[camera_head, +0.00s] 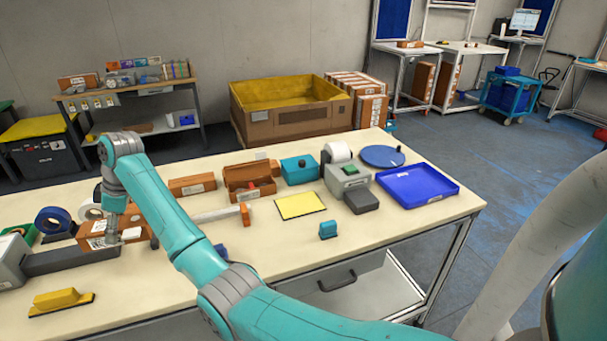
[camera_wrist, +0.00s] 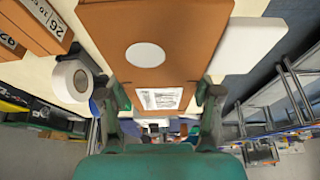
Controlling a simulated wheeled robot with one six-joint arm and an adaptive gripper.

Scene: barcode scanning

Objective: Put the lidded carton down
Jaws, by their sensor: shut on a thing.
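The brown lidded carton (camera_head: 95,231) is at the left of the worktable in the head view, by a dark flat plate (camera_head: 85,259). My gripper (camera_head: 114,236) is shut on it from above. In the wrist view the carton (camera_wrist: 187,45) fills the upper middle, with a white round spot and a printed label on its face. The fingers of my gripper (camera_wrist: 160,98) stand at its two sides. I cannot tell whether its underside touches the table or the plate.
A yellow pad (camera_head: 302,205) lies mid-table. An orange-ended bar (camera_head: 215,214), an open brown box (camera_head: 260,190) and a brown box (camera_head: 192,187) are nearby. Tape rolls (camera_head: 52,218) stand behind the carton. A blue tray (camera_head: 417,188) is at the right. The front middle is mostly clear.

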